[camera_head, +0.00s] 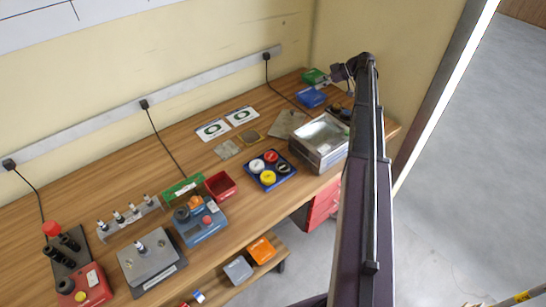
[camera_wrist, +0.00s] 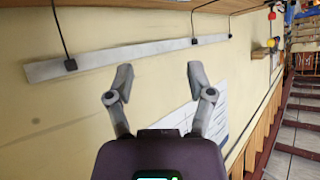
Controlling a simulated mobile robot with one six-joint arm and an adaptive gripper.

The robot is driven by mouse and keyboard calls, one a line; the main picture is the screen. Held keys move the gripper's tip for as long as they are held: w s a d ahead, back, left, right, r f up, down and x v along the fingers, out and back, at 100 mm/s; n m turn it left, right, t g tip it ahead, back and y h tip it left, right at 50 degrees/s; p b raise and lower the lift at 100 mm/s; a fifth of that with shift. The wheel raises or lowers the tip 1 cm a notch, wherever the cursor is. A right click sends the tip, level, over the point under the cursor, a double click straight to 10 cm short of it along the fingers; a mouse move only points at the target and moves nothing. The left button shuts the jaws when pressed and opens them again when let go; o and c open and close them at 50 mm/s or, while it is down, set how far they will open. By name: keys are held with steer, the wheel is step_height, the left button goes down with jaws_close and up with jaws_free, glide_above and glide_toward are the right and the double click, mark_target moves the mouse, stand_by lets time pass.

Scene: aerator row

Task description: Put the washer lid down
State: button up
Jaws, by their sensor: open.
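A silver box-shaped washer (camera_head: 318,158) stands at the right end of the wooden bench. Its top shows a pale, glassy panel (camera_head: 322,135) inside a metal rim; I cannot tell whether this is the lid lying shut or the open inside. No lid stands raised above it. My gripper (camera_head: 338,73) is beyond the washer, near the back wall at the bench's far right end. In the wrist view my gripper (camera_wrist: 160,78) has its fingers wide apart with nothing between them, facing the yellow wall. My arm covers part of the washer's right side.
The wooden bench (camera_head: 140,210) holds a blue tray (camera_head: 285,177) with several coloured round caps left of the washer, and a red bin (camera_head: 220,185). Blue (camera_head: 311,97) and green (camera_head: 314,76) boxes sit near my gripper. Open floor (camera_head: 460,190) lies to the right.

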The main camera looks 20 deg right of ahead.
steer(key=s+a+f+m+g+h, duration=0.25)
steer(key=s+a, duration=0.45)
steer(key=a, duration=0.4)
steer(key=s+a+f+m+g+h, duration=0.1)
steer(key=s+a+f+m+h, duration=0.4)
steer(key=a, duration=0.6)
steer(key=s+a+m+h, duration=0.1)
steer(key=s+a, duration=0.3)
steer(key=s, duration=0.4)
steer(key=s+a+f+m+h, duration=0.1)
steer(key=s+a+m+h, duration=0.1)
steer(key=s+a, duration=0.3)
steer(key=s+m, duration=0.1)
steer(key=s, duration=0.3)
steer(key=shift+a+f+g, duration=0.15)
steer(key=shift+f+g, duration=0.05)
steer(key=shift+g, duration=0.15)
